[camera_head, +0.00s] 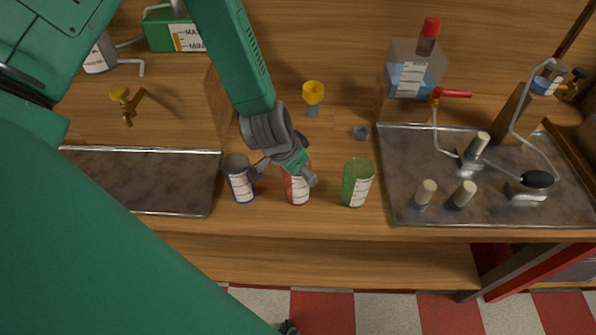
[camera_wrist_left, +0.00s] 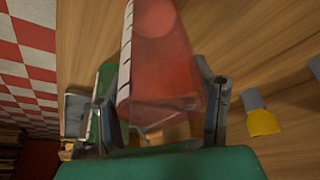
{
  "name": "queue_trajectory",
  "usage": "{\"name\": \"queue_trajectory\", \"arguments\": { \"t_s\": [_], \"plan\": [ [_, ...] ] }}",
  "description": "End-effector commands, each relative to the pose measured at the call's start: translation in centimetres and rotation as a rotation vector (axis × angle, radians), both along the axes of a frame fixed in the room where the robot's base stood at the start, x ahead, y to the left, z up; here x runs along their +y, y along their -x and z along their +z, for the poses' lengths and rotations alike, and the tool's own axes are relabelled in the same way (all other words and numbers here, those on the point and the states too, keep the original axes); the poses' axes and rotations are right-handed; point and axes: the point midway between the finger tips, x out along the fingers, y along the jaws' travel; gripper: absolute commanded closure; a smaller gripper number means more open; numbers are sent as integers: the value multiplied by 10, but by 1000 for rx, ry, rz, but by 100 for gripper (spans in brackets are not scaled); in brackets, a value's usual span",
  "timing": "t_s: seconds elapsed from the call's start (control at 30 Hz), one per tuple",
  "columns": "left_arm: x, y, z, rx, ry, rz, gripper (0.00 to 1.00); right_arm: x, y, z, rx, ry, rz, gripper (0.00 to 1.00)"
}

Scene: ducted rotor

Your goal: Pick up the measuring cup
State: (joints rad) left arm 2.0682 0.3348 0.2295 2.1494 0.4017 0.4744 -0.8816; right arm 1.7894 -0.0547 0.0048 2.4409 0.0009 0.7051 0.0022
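Three clear measuring cups with white scale marks stand upright in a row on the wooden worktop: blue (camera_head: 240,182), red (camera_head: 297,192) and green (camera_head: 354,186). My left gripper (camera_head: 285,180) is over the red cup. Its fingers are spread, one on each side, with one finger reaching between the blue and red cups. In the left wrist view the red cup (camera_wrist_left: 165,70) fills the space between the fingers (camera_wrist_left: 165,105); firm contact is not visible. The gripper hides part of the red cup in the head view. My right gripper is not recognisable in view.
A yellow funnel (camera_head: 313,93) and a small grey piece (camera_head: 360,132) are behind the cups. A metal tray (camera_head: 400,208) with fittings lies right, another (camera_head: 140,180) left. A red-capped bottle (camera_head: 415,75) stands at the back. The worktop's front edge is close to the cups.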

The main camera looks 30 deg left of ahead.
Motion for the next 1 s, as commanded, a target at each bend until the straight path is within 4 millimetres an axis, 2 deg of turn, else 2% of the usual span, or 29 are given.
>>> {"name": "queue_trajectory", "arguments": {
  "t_s": [0.07,0.37,0.53,0.67,0.9,1.0],
  "plan": [
    [0,0,0,0,-1,0,80,0,0,0,0,0,0,60],
    [1,0,1,-1,0,0,80,0,0,0,0,0,0,60],
    [1,-1,12,-3,0,-1,80,0,0,0,0,0,0,60],
    [1,-1,32,-6,-2,-3,80,0,0,1,0,0,0,60],
    [1,-1,79,-6,-3,-2,80,0,0,4,0,0,0,60],
    [1,-1,91,-3,-2,-1,80,0,0,4,0,0,0,60]
  ]
}}
